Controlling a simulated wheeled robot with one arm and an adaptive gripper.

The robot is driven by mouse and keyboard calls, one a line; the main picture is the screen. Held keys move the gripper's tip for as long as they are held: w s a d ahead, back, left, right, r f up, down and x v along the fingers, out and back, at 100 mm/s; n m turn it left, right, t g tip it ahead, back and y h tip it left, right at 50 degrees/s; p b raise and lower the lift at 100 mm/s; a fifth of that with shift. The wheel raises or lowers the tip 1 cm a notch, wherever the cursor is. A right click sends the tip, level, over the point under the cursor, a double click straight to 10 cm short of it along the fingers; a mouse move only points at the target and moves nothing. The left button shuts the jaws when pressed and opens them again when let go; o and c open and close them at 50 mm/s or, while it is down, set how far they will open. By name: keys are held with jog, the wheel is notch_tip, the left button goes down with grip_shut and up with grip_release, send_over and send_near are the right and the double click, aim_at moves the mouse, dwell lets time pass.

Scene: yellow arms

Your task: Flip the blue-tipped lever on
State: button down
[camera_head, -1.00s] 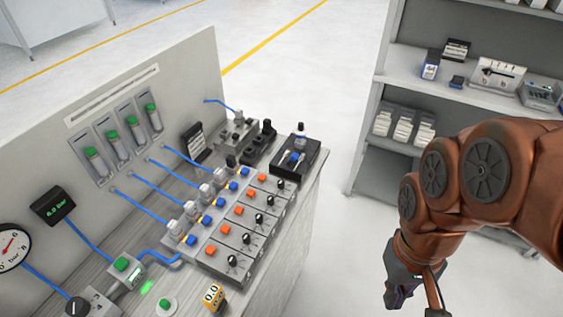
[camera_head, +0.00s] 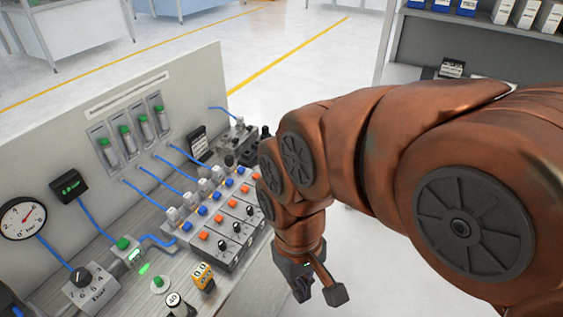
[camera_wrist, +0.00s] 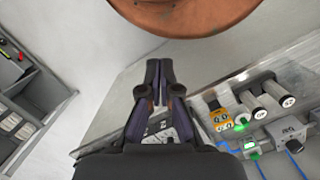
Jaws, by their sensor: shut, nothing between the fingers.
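My gripper (camera_head: 303,290) hangs beside the front edge of the bench, right of the valve block, with nothing held. In the wrist view its dark fingers (camera_wrist: 157,68) are shut together over the bench edge. I cannot make out a blue-tipped lever for certain. The valve block (camera_head: 212,250) carries rows of blue parts (camera_head: 203,210), orange buttons (camera_head: 222,218) and black knobs (camera_head: 234,228). In the wrist view the valve block is mostly hidden by the gripper.
A yellow device (camera_head: 203,275), a green button (camera_head: 158,283) and a rotary selector (camera_head: 85,285) sit on the near bench. A gauge (camera_head: 22,218) and display (camera_head: 68,186) are on the back panel (camera_head: 190,90). A shelf unit (camera_head: 400,50) stands behind my arm; floor lies right of the bench.

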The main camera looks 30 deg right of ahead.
jog(key=shift+w+f, duration=0.1)
jog(key=w+a+f+m+y+b, duration=0.3)
jog(key=w+m+y+b, duration=0.15)
jog(key=w+m, duration=0.45)
jog(key=w+d+f+m+t+y+b, duration=0.1)
jog(key=w+d+m+t+y+b, duration=0.35)
jog(key=w, duration=0.65)
jog(key=w+d+f+m+t, duration=0.1)
jog(key=d+m, duration=0.4)
jog(key=d, duration=0.5)
jog(key=w+d+f+m+t+h+b, duration=0.1)
jog(key=d+m+t, duration=0.4)
jog(key=d, duration=0.5)
jog(key=w+d+f+m+t+b, duration=0.1)
jog(key=w+d+m+t, duration=0.3)
jog(key=d, duration=0.5)
jog(key=shift+d+f+m, duration=0.4)
jog(key=shift+f+m, duration=0.45)
jog(key=shift+m, duration=0.3)
jog(key=shift+a, duration=0.1)
